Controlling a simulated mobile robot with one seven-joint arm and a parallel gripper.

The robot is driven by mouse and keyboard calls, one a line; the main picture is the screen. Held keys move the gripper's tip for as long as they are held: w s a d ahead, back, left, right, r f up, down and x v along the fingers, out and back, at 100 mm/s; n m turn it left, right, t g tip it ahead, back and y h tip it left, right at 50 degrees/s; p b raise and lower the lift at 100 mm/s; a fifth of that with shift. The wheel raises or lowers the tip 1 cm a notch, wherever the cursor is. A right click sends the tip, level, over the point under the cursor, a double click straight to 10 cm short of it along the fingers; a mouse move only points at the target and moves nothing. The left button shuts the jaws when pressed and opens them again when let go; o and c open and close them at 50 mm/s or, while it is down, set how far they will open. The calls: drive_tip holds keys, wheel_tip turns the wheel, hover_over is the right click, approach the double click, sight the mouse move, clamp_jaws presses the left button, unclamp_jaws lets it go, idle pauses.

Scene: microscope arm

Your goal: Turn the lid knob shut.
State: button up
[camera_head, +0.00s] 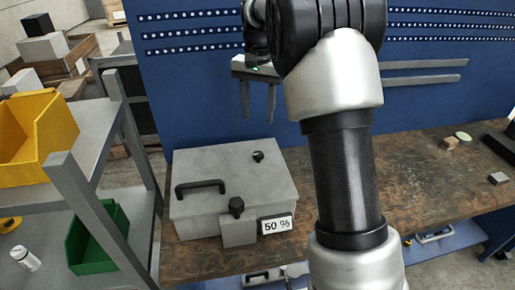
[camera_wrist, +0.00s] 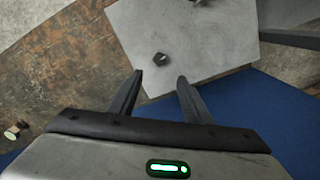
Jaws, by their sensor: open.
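A grey box (camera_head: 225,165) with a flat lid stands on the workbench. A small black knob (camera_head: 258,157) sits on the lid near its back right; it also shows in the wrist view (camera_wrist: 160,58). A second, taller black knob (camera_head: 236,206) stands on a grey block at the box's front, beside a sign (camera_head: 276,225) reading "50 %". My gripper (camera_head: 258,118) is open and empty above the back of the box, fingers pointing down. In the wrist view my fingertips (camera_wrist: 160,75) appear either side of the small knob's line, apart from it.
A black handle (camera_head: 200,187) rises from the lid's left. A blue perforated wall (camera_head: 190,80) stands close behind the box. A grey shelf with a yellow bin (camera_head: 35,140) and a green bin (camera_head: 98,238) is at left. Small objects lie on the bench (camera_head: 430,180) at right.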

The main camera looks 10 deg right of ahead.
sight(258, 153)
wheel_tip(258, 153, down, 14)
idle(0.3)
drive_tip(key=c, duration=1.1)
